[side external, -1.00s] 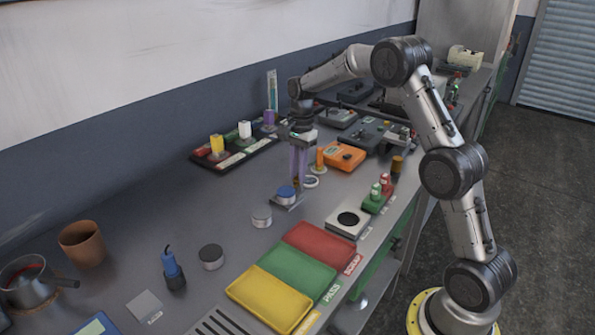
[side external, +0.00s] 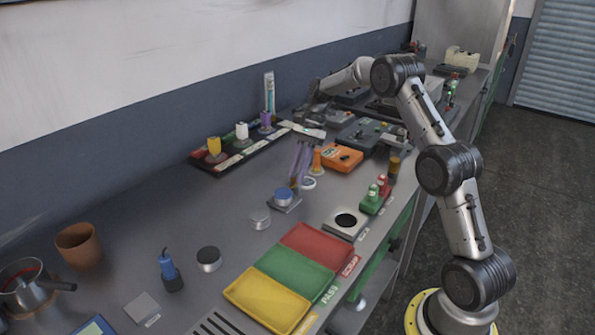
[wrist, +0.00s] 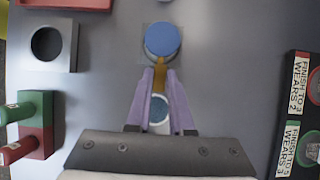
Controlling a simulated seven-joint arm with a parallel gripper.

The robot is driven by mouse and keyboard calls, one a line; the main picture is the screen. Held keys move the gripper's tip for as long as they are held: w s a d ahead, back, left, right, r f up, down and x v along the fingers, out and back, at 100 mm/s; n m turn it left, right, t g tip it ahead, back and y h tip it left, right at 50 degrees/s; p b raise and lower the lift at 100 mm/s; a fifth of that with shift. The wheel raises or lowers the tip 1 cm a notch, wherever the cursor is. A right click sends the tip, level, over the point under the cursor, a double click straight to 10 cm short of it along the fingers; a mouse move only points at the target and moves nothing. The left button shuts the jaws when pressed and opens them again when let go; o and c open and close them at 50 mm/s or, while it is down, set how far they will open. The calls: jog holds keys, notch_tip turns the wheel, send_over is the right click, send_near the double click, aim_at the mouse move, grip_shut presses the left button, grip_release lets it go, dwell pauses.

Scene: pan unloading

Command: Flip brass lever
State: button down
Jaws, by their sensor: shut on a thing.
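A blue-topped round fixture (side external: 284,195) sits on a small square plate on the bench; it also shows in the wrist view (wrist: 162,40). The short brass lever (wrist: 160,70) extends from the fixture's near edge toward my gripper in the wrist view. My gripper's purple fingers (wrist: 159,78) are shut on the lever, one on each side. In the side view my gripper (side external: 294,182) leans, with its fingertips close beside the fixture. The lever is hard to make out there.
A white ring-shaped piece (side external: 308,183) lies just beside the fingers. An orange box (side external: 342,158) and green block (side external: 374,203) stand to the right. A rack (side external: 232,158) lies behind.

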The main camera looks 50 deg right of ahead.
jog(key=shift+r, duration=0.1)
jog(key=c, duration=0.8)
grip_release()
jog(key=v, duration=1.3)
jog(key=shift+d+r, duration=0.2)
jog(key=shift+r, duration=0.15)
jog(key=shift+a, duration=0.1)
